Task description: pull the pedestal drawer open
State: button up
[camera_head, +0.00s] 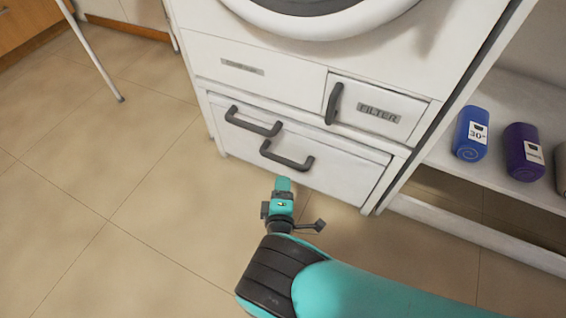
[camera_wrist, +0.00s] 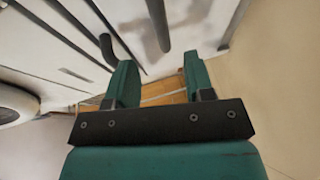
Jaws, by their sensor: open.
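The white pedestal drawer (camera_head: 340,172) sits low under the round-doored machine in the head view, and its front looks shut. Two dark bar handles show on it: an upper-left one (camera_head: 253,124) and a lower-right one (camera_head: 286,160). My gripper (camera_head: 283,184) is in front of the drawer, just below the lower-right handle in the picture. In the wrist view my gripper (camera_wrist: 160,85) is open, with nothing between its two green fingers. Dark bars (camera_wrist: 157,22) lie beyond the fingertips against the white front; I cannot tell which handle each is.
Above the drawer are a labelled panel (camera_head: 240,68) and a FILTER flap (camera_head: 375,110) with its own dark handle. At right, a blue roll (camera_head: 470,135) and a purple roll (camera_head: 523,150) rest on a low white shelf (camera_head: 440,160). The tiled floor (camera_head: 130,190) at left is clear.

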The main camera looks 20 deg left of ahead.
aim_at(283, 162)
jog(key=b+x, duration=0.4)
jog(key=x, duration=0.6)
jog(key=shift+a, duration=0.1)
jog(key=shift+w+a+b, duration=0.15)
jog(key=shift+w+b, duration=0.2)
jog(key=shift+w, duration=0.1)
jog(key=shift+s, duration=0.1)
grip_shut()
